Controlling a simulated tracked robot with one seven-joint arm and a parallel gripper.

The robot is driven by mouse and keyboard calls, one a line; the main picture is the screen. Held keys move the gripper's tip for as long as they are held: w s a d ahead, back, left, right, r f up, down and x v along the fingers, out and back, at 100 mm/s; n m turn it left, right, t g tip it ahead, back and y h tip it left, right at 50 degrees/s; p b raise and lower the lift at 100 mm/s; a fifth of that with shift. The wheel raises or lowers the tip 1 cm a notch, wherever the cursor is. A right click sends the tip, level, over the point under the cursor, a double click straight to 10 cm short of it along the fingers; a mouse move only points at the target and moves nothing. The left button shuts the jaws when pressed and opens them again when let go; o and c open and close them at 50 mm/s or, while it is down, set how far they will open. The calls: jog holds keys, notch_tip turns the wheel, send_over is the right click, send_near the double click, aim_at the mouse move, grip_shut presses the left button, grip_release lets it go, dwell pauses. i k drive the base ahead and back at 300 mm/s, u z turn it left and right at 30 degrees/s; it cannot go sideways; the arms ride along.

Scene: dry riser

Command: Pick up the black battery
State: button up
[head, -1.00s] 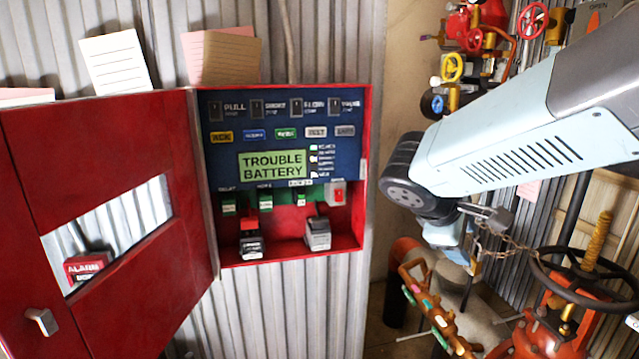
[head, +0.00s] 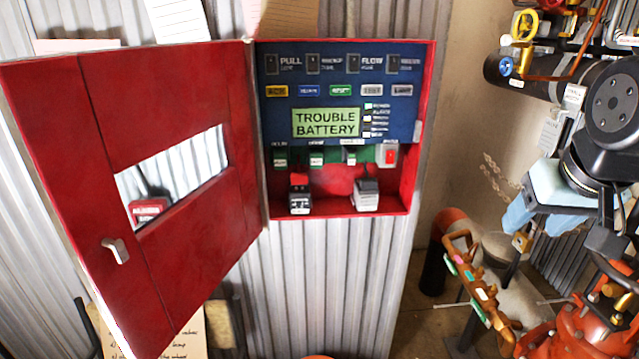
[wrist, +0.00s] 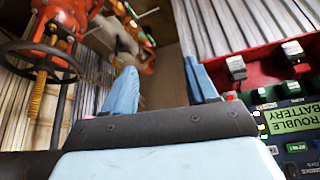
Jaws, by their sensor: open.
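The black battery (head: 300,200) stands upright on the floor of the open red cabinet (head: 340,214), on the left. A grey battery (head: 367,195) stands to its right. In the wrist view, which is upside down, the black battery (wrist: 292,50) is at the right edge and the grey battery (wrist: 236,67) is nearer my fingers. My gripper (head: 541,217) has blue fingers and is in the air to the right of the cabinet, clear of both batteries. In the wrist view my gripper (wrist: 160,70) is open, with nothing between its fingers.
The cabinet's red door (head: 130,180) stands open to the left. A panel reading "TROUBLE BATTERY" (head: 326,122) is above the batteries. Pipes and valves, an orange-red valve body (head: 570,325) and a copper-coloured manifold (head: 475,285) crowd the right side.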

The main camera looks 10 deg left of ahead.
aim_at(300, 194)
jog(key=z, duration=1.45)
jog(key=k, duration=0.95)
jog(key=u, duration=0.55)
